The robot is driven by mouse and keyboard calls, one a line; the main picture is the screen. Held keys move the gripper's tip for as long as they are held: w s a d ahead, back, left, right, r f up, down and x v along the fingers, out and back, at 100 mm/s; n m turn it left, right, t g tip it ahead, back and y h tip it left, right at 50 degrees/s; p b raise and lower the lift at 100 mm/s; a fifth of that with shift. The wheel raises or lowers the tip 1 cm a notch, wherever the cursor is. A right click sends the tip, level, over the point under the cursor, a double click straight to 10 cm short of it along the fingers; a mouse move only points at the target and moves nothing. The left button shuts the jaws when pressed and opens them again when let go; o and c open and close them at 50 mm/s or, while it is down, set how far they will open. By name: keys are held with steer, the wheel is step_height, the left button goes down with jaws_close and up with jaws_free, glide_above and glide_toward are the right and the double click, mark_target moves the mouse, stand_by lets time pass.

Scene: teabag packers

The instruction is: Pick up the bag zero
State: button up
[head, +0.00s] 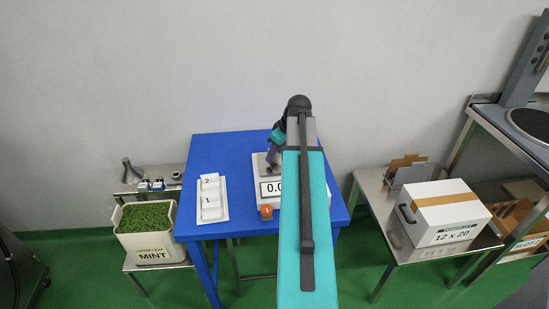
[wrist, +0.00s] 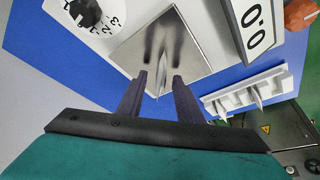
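A thin, pale, pointed shape (wrist: 159,84), perhaps a bag seen edge-on, shows between my fingers over the shiny metal plate (wrist: 190,62) of the scale. I cannot read a mark on it. My gripper (wrist: 160,74) is open, with fingers on either side of this shape and gaps to both. In the head view, my gripper (head: 272,155) is low over the scale (head: 257,187), and my arm hides much of the area. The white rack (head: 211,215) stands left of the scale with labels 2 and 1; it also shows in the wrist view (wrist: 225,105).
The scale display (wrist: 256,18) reads 0.0, beside an orange knob (wrist: 301,14). A numbered dial (wrist: 84,12) lies across the plate. The blue table (head: 225,150) is clear behind the rack. A mint tub (head: 150,245) stands left, a white carton (head: 445,215) right.

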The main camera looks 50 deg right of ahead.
jaws_close()
steer(key=shift+r, duration=0.2)
stand_by(0.4)
steer(key=shift+r+b, duration=0.55)
steer(key=shift+r, duration=0.75)
steer(key=shift+s+r, duration=0.1)
steer(key=shift+r, duration=0.2)
steer(key=s+a+b, duration=0.1)
steer(key=s, duration=0.3)
steer(key=s+a+b, duration=0.1)
steer(key=s, duration=0.4)
steer(key=s+a+b, duration=0.1)
steer(key=s+a, duration=0.1)
steer(key=s, duration=0.2)
steer(key=shift+s+r+b, duration=0.15)
steer(key=shift+r+b, duration=0.15)
steer(key=shift+r, duration=0.1)
steer(key=shift+s+a+r+b, duration=0.1)
steer(key=shift+s+r+b, duration=0.05)
steer(key=shift+s+b, duration=0.35)
steer(key=shift+s+a+r+b, duration=0.1)
steer(key=shift+s+r+b, duration=0.05)
steer(key=shift+s+b, duration=0.25)
